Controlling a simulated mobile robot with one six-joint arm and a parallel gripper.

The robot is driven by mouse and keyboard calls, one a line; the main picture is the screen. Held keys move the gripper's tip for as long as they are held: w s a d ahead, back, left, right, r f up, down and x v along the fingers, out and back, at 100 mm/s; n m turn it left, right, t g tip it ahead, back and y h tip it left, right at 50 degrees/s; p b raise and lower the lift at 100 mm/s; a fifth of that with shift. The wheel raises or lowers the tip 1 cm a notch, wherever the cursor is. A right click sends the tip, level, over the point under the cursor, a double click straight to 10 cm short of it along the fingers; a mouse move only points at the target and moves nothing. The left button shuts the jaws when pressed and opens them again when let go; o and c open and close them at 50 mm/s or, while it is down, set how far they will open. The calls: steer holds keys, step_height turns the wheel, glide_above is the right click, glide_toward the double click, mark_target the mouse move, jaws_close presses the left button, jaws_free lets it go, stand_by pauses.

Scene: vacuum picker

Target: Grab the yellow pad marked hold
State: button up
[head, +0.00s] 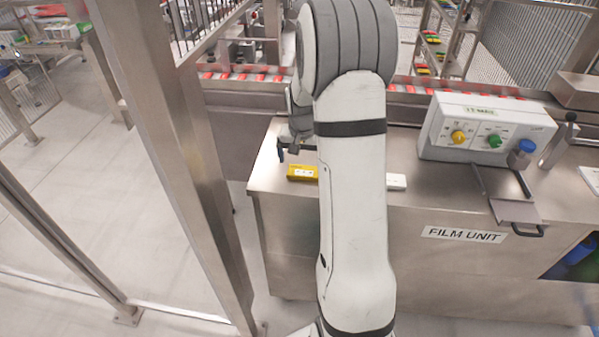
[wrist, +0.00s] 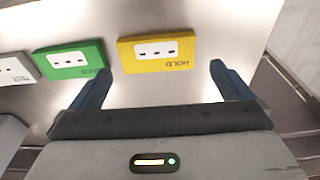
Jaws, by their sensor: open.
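The yellow pad (wrist: 146,62) marked HOLD lies flat on the steel table top, its lettering upside down in the wrist view. It also shows in the head view (head: 303,173) near the table's left end. My gripper (wrist: 162,72) is open and empty. Its two blue-tipped fingers stand apart, with the yellow pad in the picture between and beyond their tips. In the head view my gripper (head: 294,153) hangs above the table behind the yellow pad, partly hidden by my arm.
A green pad (wrist: 72,62) lies close to the left of the yellow one, and a white pad marked TEST (wrist: 14,70) lies beyond it. A control box (head: 486,130) stands on the table (head: 440,203) at right. A metal post (head: 175,130) rises left of the table.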

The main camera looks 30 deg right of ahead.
mark_target(304, 171)
steer(key=shift+w+d+f+p, duration=0.15)
steer(key=shift+f+p, duration=0.15)
steer(key=shift+f, duration=0.9)
steer(key=shift+w+d+f+p, duration=0.15)
steer(key=shift+f+p, duration=0.1)
steer(key=shift+f, duration=0.9)
steer(key=shift+c, duration=0.4)
steer(key=c, duration=0.6)
